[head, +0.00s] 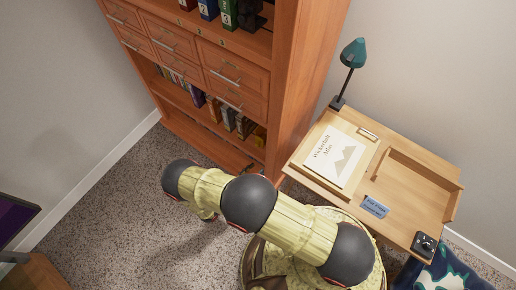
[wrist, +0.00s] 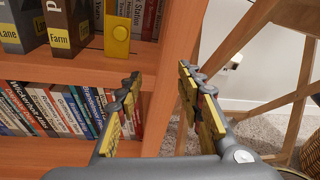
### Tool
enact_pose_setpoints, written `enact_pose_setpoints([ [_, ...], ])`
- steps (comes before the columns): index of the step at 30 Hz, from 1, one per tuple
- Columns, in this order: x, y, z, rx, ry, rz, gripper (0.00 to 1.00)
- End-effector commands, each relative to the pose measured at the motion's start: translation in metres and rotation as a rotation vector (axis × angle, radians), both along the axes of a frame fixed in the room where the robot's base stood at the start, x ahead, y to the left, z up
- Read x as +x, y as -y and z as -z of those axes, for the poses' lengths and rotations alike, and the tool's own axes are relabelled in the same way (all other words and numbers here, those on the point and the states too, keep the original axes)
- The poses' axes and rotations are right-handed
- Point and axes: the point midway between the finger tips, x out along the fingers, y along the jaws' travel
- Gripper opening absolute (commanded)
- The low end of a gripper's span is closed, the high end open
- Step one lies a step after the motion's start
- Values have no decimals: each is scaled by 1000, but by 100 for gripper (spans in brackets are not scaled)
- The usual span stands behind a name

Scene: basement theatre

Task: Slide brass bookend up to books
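In the head view, a small yellow shape (head: 260,137) that looks like the bookend is at the right end of a low shelf, beside the books (head: 229,116). My gripper (wrist: 160,88) is open and empty, in front of the bookcase's right side panel, below and right of the bookend. My gripper is not clear in the head view.
A lower shelf holds a row of thin books (wrist: 60,108). The bookcase's right side panel (wrist: 176,75) stands close to the fingers. A wooden desk (head: 412,190) with an atlas (head: 337,158) and a teal lamp (head: 354,53) is to the right. Carpet (head: 110,190) is clear at left.

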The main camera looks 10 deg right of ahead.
Motion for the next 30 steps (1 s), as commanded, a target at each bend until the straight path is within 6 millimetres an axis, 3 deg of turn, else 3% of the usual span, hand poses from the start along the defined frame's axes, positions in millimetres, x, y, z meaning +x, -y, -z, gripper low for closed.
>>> enact_pose_setpoints([
  [3,32,-29,-12,-41,38,-110,37],
  [7,45,-41,-25,-87,55,-162,37],
  [11,50,-34,-26,-100,52,-159,37],
  [21,85,2,-25,-97,51,-157,37],
  [30,99,15,-27,-98,51,-160,37],
])
